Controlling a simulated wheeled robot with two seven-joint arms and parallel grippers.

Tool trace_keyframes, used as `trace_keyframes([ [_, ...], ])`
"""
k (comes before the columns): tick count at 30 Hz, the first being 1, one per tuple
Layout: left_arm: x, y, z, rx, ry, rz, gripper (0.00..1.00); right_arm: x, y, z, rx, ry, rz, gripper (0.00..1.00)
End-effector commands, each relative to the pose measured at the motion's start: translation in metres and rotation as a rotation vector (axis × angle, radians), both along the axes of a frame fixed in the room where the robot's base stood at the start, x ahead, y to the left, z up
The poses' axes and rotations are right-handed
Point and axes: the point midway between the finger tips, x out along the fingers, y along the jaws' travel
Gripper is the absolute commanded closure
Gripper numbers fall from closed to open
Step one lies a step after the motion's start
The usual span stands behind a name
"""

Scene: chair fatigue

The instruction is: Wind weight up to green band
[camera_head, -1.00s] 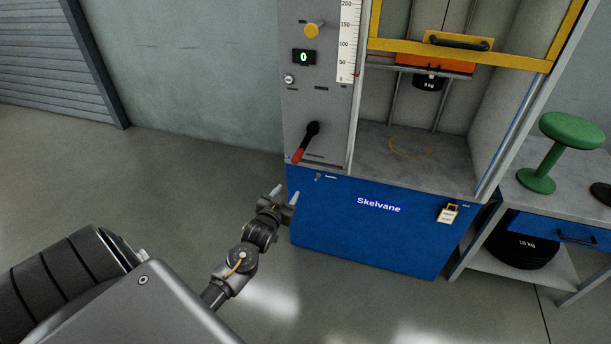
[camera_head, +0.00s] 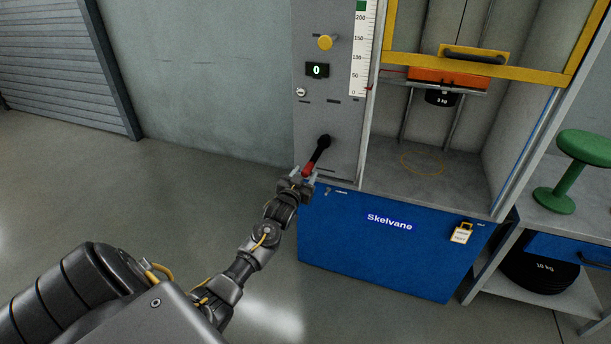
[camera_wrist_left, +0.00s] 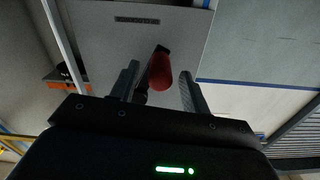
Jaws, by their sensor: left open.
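The crank (camera_head: 318,154) on the grey panel has a black arm and a red handle (camera_head: 308,168) pointing down and left. My left gripper (camera_head: 303,176) is open at the handle. In the left wrist view the red handle (camera_wrist_left: 160,70) lies between the two open fingers (camera_wrist_left: 158,85); contact cannot be told. The weight (camera_head: 441,98), black and marked in kg, hangs under an orange carriage (camera_head: 447,77) inside the machine. The scale (camera_head: 359,60) shows part of a green band (camera_head: 361,5) at the top edge. The display (camera_head: 317,70) reads 0. My right gripper is not in view.
A yellow-framed guard with a black handle (camera_head: 476,55) crosses the machine's front. A yellow knob (camera_head: 325,42) sits above the display. A padlock with a tag (camera_head: 462,233) hangs on the blue base (camera_head: 350,250). A green stool (camera_head: 570,170) stands on the side bench. Floor at left is clear.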

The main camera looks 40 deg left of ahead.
Motion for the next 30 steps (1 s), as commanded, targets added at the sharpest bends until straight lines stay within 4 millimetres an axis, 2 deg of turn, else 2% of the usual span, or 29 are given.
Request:
trace_keyframes([
  [4, 0.0096, 0.0036, -0.0004, 0.000, 0.001, 0.001, 0.54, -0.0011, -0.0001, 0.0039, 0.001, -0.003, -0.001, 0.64],
  [13, 0.0115, 0.0042, -0.0001, 0.000, 0.001, 0.000, 0.54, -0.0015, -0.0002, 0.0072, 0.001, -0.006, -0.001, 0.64],
  [24, 0.0113, 0.0042, -0.0002, 0.000, 0.001, 0.000, 1.00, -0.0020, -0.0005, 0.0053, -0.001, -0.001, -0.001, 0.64],
  [30, 0.0115, 0.0038, -0.0001, 0.001, 0.001, 0.000, 1.00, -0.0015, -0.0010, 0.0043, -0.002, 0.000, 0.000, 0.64],
])
